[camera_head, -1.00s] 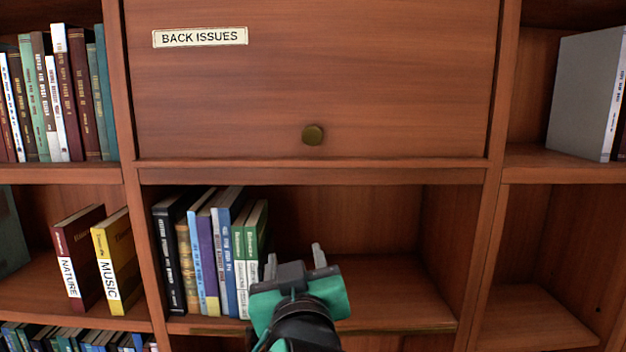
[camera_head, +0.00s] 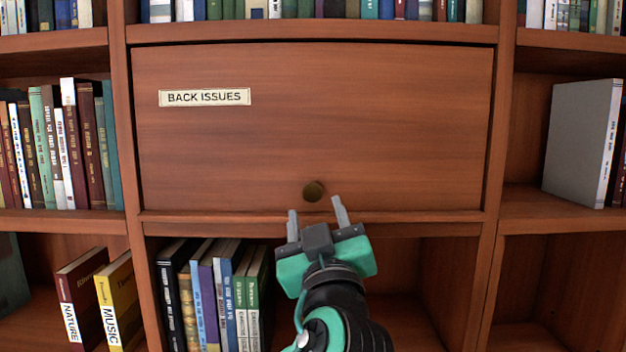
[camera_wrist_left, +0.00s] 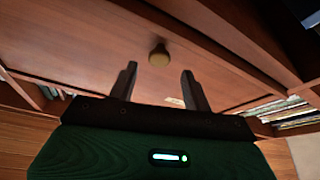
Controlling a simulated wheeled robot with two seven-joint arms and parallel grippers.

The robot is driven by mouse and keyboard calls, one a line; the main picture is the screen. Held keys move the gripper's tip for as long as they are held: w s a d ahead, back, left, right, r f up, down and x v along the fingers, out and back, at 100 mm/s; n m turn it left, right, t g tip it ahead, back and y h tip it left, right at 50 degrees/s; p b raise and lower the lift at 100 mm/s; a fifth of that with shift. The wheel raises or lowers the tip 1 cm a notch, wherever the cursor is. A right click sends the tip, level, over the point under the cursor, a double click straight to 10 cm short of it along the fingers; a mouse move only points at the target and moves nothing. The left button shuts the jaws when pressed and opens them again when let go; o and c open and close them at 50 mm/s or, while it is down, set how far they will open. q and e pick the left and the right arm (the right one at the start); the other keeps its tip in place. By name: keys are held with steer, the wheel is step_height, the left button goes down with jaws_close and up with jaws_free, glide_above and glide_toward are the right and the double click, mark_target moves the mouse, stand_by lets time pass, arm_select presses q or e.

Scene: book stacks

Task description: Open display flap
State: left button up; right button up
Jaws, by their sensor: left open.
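The display flap (camera_head: 350,120) is a wide brown wooden panel with a "BACK ISSUES" label (camera_head: 204,97) at its upper left. It is closed. A round brass knob (camera_head: 314,191) sits low near its middle. My left gripper (camera_head: 317,212) is open and empty, just below the knob in the head view. In the left wrist view, the knob (camera_wrist_left: 159,54) shows ahead, between the lines of the two open fingers (camera_wrist_left: 160,80) and beyond their tips. It appears apart from them. My right gripper is not in view.
Below the flap is an open shelf with a row of books (camera_head: 215,295) at its left. Its right part is bare. Wooden uprights (camera_head: 492,150) flank the flap. A ledge (camera_head: 200,217) runs along under it. More books stand on shelves above and on both sides.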

mark_target(312, 195)
arm_select(q)
steer(key=p+x, duration=0.1)
steer(key=x, duration=0.3)
steer(key=shift+s+r+p, duration=0.1)
steer(key=shift+r+p, duration=0.05)
steer(key=shift+p, duration=0.25)
steer(key=shift+w, duration=0.5)
jaws_close()
